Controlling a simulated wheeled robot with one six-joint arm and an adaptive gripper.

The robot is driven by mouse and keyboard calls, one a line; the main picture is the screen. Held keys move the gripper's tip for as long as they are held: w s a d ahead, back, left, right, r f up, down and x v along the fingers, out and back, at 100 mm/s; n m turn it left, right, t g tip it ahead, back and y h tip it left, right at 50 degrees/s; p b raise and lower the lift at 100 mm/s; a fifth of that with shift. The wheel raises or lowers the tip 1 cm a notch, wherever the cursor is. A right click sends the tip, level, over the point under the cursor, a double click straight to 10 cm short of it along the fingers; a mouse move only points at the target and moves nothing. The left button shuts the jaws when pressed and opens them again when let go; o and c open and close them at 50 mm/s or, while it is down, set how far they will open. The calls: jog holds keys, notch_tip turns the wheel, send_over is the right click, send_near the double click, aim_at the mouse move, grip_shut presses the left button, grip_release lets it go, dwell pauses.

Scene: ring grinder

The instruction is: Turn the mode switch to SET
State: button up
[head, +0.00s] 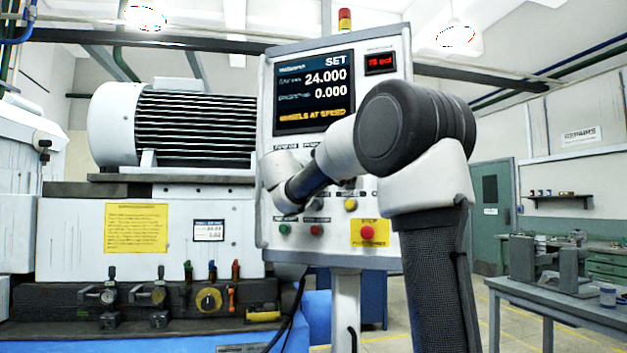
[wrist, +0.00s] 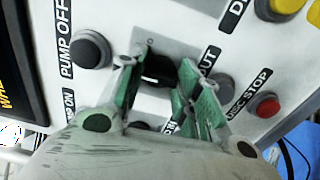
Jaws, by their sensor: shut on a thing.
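The mode switch (wrist: 158,70) is a black knob on a light grey plate, in the upper middle of the wrist view. My gripper (wrist: 160,88) has its green-padded fingers on either side of the knob and is shut on it. The plate's markings are mostly covered by the fingers, so the pointer position is hard to read. In the head view my own arm hides the switch and the fingers. The panel's screen (head: 315,92) shows SET at its top right, 24.000, 0.000 and WHEELS AT SPEED.
Close to the fingers are a dark PUMP OFF button (wrist: 91,50), a grey button (wrist: 220,85) and a red DISC STOP button (wrist: 266,105). A red stop button (head: 367,233) on yellow sits low on the panel. The grinder (head: 150,235) stands left; a workbench (head: 560,290) stands right.

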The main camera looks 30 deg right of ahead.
dwell(0.3)
jog(key=o, duration=1)
jog(key=v, duration=1.2)
jog(key=shift+f, duration=0.1)
